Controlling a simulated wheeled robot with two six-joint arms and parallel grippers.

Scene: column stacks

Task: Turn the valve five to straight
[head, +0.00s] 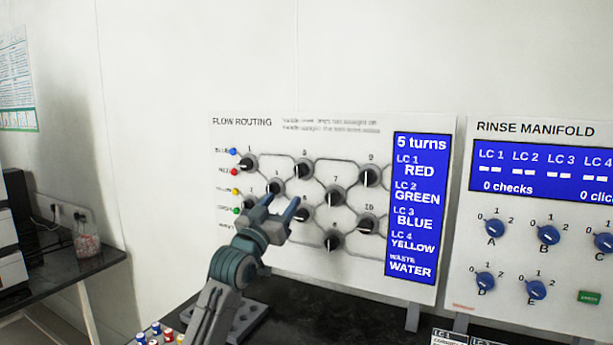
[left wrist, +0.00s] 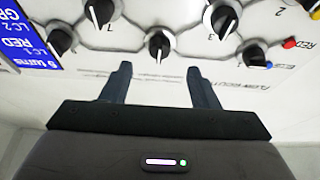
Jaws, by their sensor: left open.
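The flow routing panel (head: 290,255) carries several black knobs joined by grey lines. The top middle knob (head: 304,169), whose small label looks like a 5, shows in full in the head view. In the left wrist view, which is upside down, what looks like the same knob (left wrist: 159,45) has its white mark toward the picture's bottom. My left gripper (head: 282,201) is open and empty, in front of the panel, below that knob in the head view. In the left wrist view my left gripper (left wrist: 159,70) has its fingers spread on either side, apart from the knob. My right gripper is out of view.
A blue screen (head: 413,265) reads "5 turns" on the panel's right. A rinse manifold panel (head: 550,265) with blue knobs stands further right. Neighbouring black knobs (head: 335,196) sit close around. A dark bench (head: 300,310) lies below, with small coloured-capped items (head: 160,332) at front left.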

